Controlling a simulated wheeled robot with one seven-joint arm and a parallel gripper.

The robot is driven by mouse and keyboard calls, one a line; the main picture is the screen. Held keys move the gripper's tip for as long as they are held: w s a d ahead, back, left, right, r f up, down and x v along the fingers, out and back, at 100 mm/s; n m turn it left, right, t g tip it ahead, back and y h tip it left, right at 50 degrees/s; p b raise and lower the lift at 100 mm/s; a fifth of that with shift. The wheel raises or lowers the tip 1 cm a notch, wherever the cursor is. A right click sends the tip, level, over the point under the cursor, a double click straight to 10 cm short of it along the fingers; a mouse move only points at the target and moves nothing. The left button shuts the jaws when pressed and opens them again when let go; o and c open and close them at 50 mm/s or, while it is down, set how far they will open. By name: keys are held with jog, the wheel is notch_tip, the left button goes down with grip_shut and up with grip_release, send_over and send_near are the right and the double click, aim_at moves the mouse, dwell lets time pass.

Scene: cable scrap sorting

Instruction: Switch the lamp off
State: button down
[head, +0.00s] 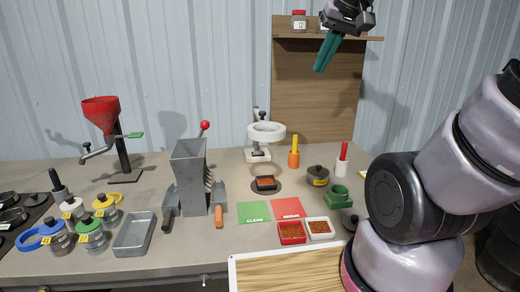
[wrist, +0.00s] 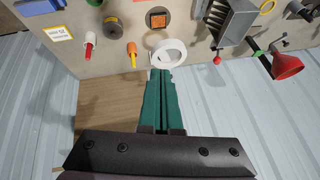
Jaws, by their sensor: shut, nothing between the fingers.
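In the wrist view the white ring (wrist: 181,52) lies just beyond my fingertips. My gripper (head: 319,69) has green fingers, shut and empty, raised high to the right of the lamp in front of the wooden back panel. Its fingers (wrist: 161,72) also show closed together in the wrist view.
A grey hopper machine (head: 188,175) stands left. A shelf (head: 300,36) with jars is near my gripper.

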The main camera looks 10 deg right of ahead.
jog(key=w+a+f+n+g+y, duration=0.15)
jog(key=w+n, duration=0.25)
jog(key=w, duration=0.5)
jog(key=w+a+f+n+g, duration=0.2)
jog(key=w+f+n, duration=0.15)
jog(key=w, duration=0.65)
jog(key=w+a+f+n+g+y, duration=0.15)
jog(key=w+n, duration=0.25)
jog(key=w, duration=0.5)
jog(key=w+d+f+n+y, duration=0.3)
jog(key=w+f, duration=0.6)
jog(key=f, duration=0.3)
jog(key=w+d+f+n+g+y, duration=0.1)
jog(key=w+d+f+n+y, duration=0.1)
jog(key=w+f+n, duration=0.3)
jog(key=shift+w+d+f+y, duration=0.4)
jog(key=shift+w+d+f, duration=0.4)
jog(key=shift+w+f, duration=2.3)
jog(key=shift+s+f, duration=1)
